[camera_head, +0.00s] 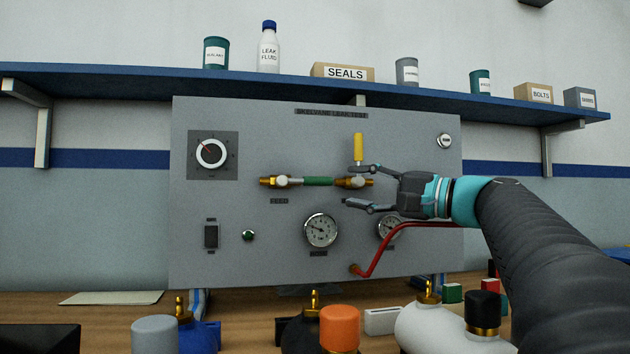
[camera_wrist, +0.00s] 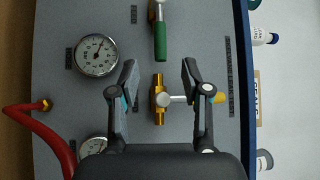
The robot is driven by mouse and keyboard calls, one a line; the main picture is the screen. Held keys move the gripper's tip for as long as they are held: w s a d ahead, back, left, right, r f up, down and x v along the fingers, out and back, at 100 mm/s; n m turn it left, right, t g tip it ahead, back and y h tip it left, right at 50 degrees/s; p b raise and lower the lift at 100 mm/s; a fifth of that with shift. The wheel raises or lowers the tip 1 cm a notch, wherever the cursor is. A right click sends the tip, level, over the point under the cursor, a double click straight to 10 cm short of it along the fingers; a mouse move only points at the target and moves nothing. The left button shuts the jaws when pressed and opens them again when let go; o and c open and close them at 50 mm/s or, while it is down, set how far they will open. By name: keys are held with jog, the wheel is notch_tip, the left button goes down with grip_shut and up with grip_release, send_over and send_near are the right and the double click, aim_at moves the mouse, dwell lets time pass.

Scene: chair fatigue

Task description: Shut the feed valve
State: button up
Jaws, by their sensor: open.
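Two brass valves sit on the grey test panel (camera_head: 250,120). One has a green handle (camera_head: 318,181) lying level along the pipe; the other has a yellow handle (camera_head: 358,148) standing upright. My gripper (camera_head: 352,186) is open and empty in front of the right valve. In the wrist view, the right valve's brass body (camera_wrist: 158,98) shows between my fingers (camera_wrist: 160,78). The right finger partly hides its yellow handle (camera_wrist: 220,97). The green handle (camera_wrist: 160,42) lies beyond the fingertips.
Two gauges (camera_head: 321,230) and a red hose (camera_head: 375,258) are below the valves. A round dial (camera_head: 211,153) is at the panel's upper left. A blue shelf (camera_head: 140,82) with containers runs above. Several capped bottles (camera_head: 340,325) stand on the bench in front.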

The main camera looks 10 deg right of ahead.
aim_at(324, 182)
jog(key=p+x, duration=0.1)
jog(key=x, duration=0.8)
jog(key=shift+w+a, duration=0.15)
jog(key=shift+a, duration=0.1)
grip_shut()
